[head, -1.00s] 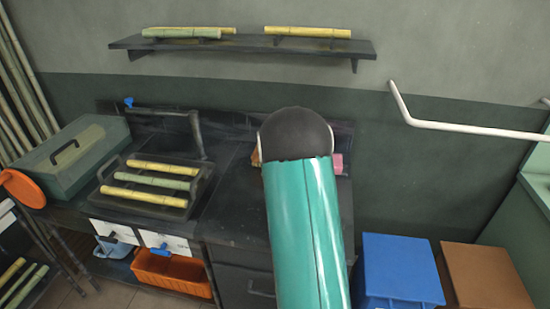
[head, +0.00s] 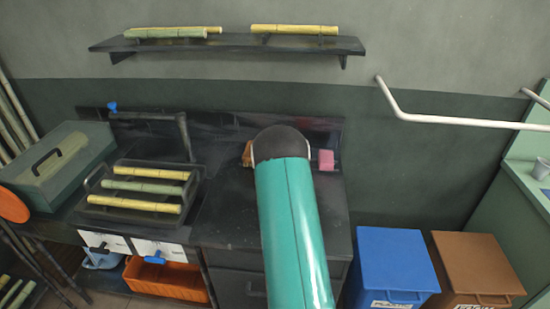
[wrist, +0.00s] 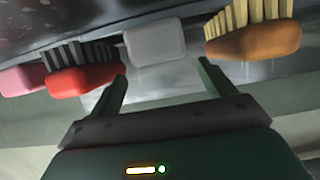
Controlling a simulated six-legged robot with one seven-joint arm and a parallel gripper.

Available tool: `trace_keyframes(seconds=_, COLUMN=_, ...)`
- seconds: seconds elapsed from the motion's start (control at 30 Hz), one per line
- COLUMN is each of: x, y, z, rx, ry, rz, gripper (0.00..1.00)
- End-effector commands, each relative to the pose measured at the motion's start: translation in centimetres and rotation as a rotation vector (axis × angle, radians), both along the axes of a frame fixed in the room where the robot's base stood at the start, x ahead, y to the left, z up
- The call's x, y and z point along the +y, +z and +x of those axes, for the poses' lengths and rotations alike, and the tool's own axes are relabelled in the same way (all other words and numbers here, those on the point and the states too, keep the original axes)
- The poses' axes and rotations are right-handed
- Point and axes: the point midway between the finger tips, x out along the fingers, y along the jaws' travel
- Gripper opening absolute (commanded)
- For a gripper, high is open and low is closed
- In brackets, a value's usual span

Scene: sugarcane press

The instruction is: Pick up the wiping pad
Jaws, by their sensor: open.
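A light grey, rounded block (wrist: 155,42), which looks like the wiping pad, is at the top middle of the wrist view. My gripper (wrist: 162,72) is open and empty, its two fingers spread just short of the grey block and pointing toward it. The block is not between the fingers. In the head view my own arm hides the gripper and the grey block.
Beside the grey block are a red brush (wrist: 82,78) and a pink block (wrist: 22,80) on the left, and a brown brush (wrist: 255,42) on the right. A tray (head: 90,207) of cane stands left on the dark counter (head: 225,205). A shelf (head: 225,44) hangs above.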

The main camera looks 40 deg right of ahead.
Motion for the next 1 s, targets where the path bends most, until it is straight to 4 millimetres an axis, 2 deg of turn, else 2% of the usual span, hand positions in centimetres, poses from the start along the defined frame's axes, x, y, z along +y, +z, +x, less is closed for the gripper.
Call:
trace_keyframes(seconds=0.17, x=-0.7, y=-0.6, z=0.9, rx=-0.001, ry=0.001, rz=0.002, gripper=0.82)
trace_keyframes(seconds=0.47, x=-3.4, y=-2.3, z=3.3, rx=-0.001, ry=0.001, rz=0.002, gripper=0.82)
trace_keyframes(seconds=0.77, x=-3.7, y=-2.4, z=3.6, rx=0.000, ry=0.003, rz=0.001, gripper=0.82)
trace_keyframes(seconds=1.0, x=-3.7, y=-2.4, z=3.5, rx=0.000, ry=0.003, rz=0.001, gripper=0.37)
